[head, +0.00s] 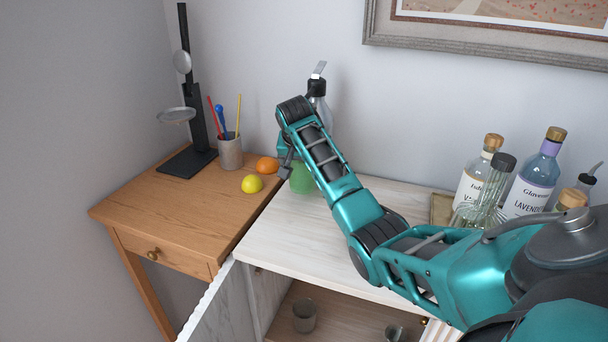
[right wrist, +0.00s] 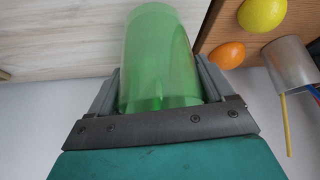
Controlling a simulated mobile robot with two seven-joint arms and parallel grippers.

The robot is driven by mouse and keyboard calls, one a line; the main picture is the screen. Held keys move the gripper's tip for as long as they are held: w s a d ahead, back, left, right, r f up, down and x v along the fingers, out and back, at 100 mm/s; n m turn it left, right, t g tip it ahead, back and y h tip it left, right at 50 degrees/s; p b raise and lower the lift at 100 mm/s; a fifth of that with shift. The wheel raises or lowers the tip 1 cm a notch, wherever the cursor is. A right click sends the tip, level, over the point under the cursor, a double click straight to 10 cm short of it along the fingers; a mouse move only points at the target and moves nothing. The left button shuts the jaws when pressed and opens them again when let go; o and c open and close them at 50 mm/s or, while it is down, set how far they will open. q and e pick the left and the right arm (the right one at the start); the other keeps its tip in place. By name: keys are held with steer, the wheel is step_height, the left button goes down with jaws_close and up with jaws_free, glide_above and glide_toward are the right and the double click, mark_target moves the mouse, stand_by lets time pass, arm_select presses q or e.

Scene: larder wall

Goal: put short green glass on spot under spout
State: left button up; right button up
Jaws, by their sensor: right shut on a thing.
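The short green glass (head: 301,180) shows partly behind my right gripper, over the left end of the pale wooden counter (head: 285,236). In the right wrist view the translucent green glass (right wrist: 158,55) sits between the two fingers of my right gripper (right wrist: 158,85), which is shut on it. I cannot tell whether the glass touches the counter. A bottle with a metal-tipped black top (head: 317,90) stands behind my arm, its lower part mostly hidden. A black stand (head: 192,110) with a round plate is on the brown table. No marked spot is clearly visible. My left gripper is not in view.
A lemon (head: 252,184), an orange (head: 267,165) and a pen cup (head: 230,152) are on the brown table (head: 165,205) near the glass. Labelled bottles (head: 531,180) and a whisk (head: 487,197) stand at the right. The open cabinet below holds a cup (head: 304,315).

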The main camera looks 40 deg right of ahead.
mark_target(304, 175)
steer(key=shift+w+d, duration=0.3)
steer(key=shift+d, duration=0.1)
steer(key=shift+f, duration=1.75)
steer(key=shift+f, duration=0.15)
steer(key=o, duration=1.1)
